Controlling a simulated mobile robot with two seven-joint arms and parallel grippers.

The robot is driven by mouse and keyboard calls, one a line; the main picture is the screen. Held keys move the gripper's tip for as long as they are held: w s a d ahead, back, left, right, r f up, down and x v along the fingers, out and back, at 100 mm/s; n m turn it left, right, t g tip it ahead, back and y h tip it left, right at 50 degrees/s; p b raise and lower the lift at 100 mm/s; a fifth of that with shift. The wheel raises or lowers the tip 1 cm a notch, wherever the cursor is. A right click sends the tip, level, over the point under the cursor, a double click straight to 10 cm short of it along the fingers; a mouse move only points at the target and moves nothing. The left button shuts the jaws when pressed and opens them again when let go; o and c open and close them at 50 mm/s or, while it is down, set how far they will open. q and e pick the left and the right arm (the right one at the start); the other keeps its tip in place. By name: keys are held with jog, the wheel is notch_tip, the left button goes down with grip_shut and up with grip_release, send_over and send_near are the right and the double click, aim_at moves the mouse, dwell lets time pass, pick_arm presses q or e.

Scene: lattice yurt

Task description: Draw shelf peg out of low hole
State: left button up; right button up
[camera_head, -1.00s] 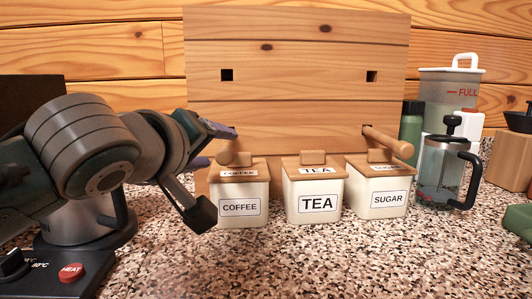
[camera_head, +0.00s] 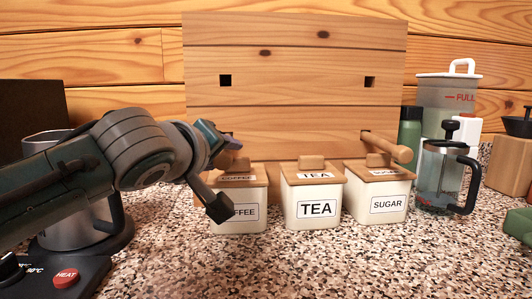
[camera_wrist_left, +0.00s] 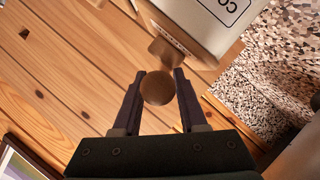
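The upright wooden board (camera_head: 296,60) has two square upper holes. One shelf peg (camera_head: 388,147) sticks out low on its right side, above the sugar canister. My left gripper (camera_head: 230,145) is low at the board's left side, just above the coffee canister, and hides the left low hole in the head view. In the left wrist view, the round end of another shelf peg (camera_wrist_left: 158,88) lies between the two fingers, which appear to press it from both sides. Whether this peg still sits in the board is hidden. My right gripper is not in view.
The coffee (camera_head: 240,222), tea (camera_head: 314,205) and sugar (camera_head: 382,200) canisters stand in a row before the board, close under the pegs. A French press (camera_head: 440,175) stands to the right. A heater (camera_head: 66,277) is at front left. The speckled counter in front is clear.

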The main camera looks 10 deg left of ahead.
aim_at(224, 163)
pick_arm(q)
grip_shut()
jog(key=shift+s, duration=0.1)
jog(key=shift+s+d+p, duration=0.25)
jog(key=shift+s+p, duration=0.2)
jog(key=shift+s, duration=0.35)
jog(key=shift+s+d+p, duration=0.25)
jog(key=shift+s+p, duration=0.25)
jog(key=shift+s, duration=0.35)
jog(key=shift+s+d+p, duration=0.25)
jog(key=shift+s+p, duration=0.2)
jog(key=shift+s, duration=0.35)
jog(key=shift+s+d+p, duration=0.25)
jog(key=shift+s+p, duration=0.05)
jog(key=shift+s, duration=0.6)
jog(key=shift+s+d+p, duration=0.25)
jog(key=shift+s+p, duration=0.05)
jog(key=shift+s, duration=0.65)
jog(key=shift+s+d+p, duration=0.25)
jog(key=shift+s+p, duration=0.05)
jog(key=shift+s, duration=0.6)
